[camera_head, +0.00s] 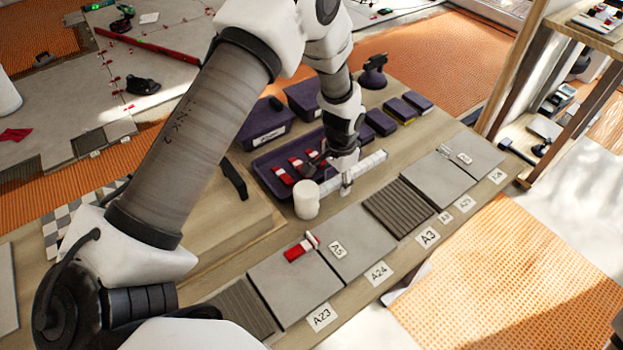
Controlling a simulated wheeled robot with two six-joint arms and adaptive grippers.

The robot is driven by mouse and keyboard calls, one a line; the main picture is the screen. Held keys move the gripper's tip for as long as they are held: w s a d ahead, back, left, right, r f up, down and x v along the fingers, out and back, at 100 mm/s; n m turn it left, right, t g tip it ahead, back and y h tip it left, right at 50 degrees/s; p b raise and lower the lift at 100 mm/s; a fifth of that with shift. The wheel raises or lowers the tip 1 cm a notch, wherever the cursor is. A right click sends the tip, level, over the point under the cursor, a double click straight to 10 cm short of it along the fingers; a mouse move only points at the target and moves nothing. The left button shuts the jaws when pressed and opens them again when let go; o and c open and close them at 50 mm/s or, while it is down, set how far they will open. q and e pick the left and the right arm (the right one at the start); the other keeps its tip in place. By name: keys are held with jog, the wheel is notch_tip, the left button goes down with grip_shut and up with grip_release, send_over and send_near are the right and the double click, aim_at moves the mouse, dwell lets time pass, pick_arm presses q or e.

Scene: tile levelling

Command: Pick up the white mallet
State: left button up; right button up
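The white mallet's thick round head (306,200) stands on the wooden table, in front of the purple tray. A pale bar (372,163) runs from beside the head up to the right; it looks like the handle, but I cannot tell if the two are joined. My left gripper (346,187) points down at this bar, just right of the head. Its fingers overlap the bar in the picture. The wrist hides part of the bar, and whether the fingers are closed on it is unclear. My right gripper is not in view.
The purple tray (262,170) behind holds red and dark tools. Grey tiles (293,284) line the table's front, with a red-and-white piece (300,247) on them. Purple boxes (264,124) stand at the back. A wooden shelf (515,75) is at the right.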

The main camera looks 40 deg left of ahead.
pick_arm(q)
grip_shut()
jog(key=shift+r, duration=0.1)
